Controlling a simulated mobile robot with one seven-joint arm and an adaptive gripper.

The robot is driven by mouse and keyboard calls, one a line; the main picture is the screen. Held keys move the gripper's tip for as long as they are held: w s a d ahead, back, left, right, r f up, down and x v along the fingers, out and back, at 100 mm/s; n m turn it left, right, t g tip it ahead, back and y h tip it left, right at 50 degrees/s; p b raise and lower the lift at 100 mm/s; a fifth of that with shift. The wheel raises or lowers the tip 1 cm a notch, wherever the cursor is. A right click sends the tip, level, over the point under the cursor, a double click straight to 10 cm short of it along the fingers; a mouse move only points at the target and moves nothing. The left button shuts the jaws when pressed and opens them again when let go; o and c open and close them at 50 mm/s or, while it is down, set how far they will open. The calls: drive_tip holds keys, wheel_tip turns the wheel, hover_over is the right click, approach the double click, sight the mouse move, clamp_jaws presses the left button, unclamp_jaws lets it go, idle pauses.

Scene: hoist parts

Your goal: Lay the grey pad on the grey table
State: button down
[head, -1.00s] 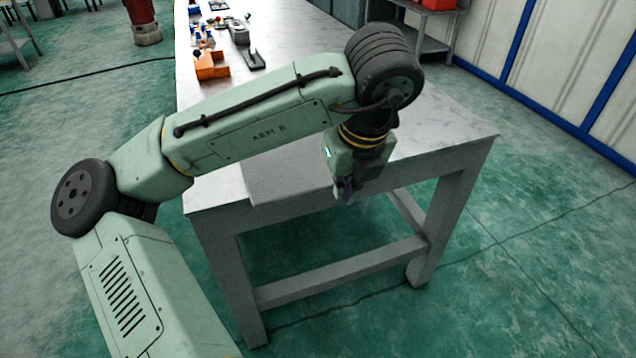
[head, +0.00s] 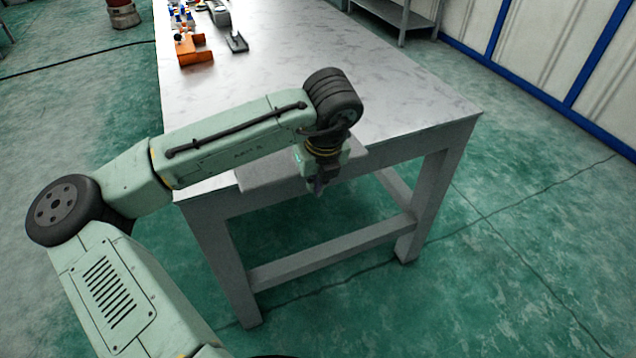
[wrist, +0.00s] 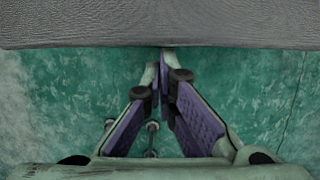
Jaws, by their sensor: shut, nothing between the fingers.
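The grey pad (head: 268,172) lies flat at the near edge of the grey table (head: 410,95), with its front edge sticking out a little past the tabletop. My arm hides part of the pad in the head view. In the wrist view the pad (wrist: 160,24) is a broad grey band across the top. My gripper (head: 319,188) points down just off the near side of the table, in front of the pad's front edge. In the wrist view the purple-lined fingers (wrist: 165,75) are together at their tips, empty, over the green floor and apart from the pad.
An orange part (head: 194,52), a dark grey part (head: 237,42) and several small coloured pieces stand at the table's far left. The tabletop right of and behind the pad is clear. A grey shelf unit (head: 395,14) stands behind. Open green floor lies in front.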

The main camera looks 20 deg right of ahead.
sight(280, 167)
drive_tip(key=shift+w+p, duration=0.3)
drive_tip(key=shift+w, duration=1.3)
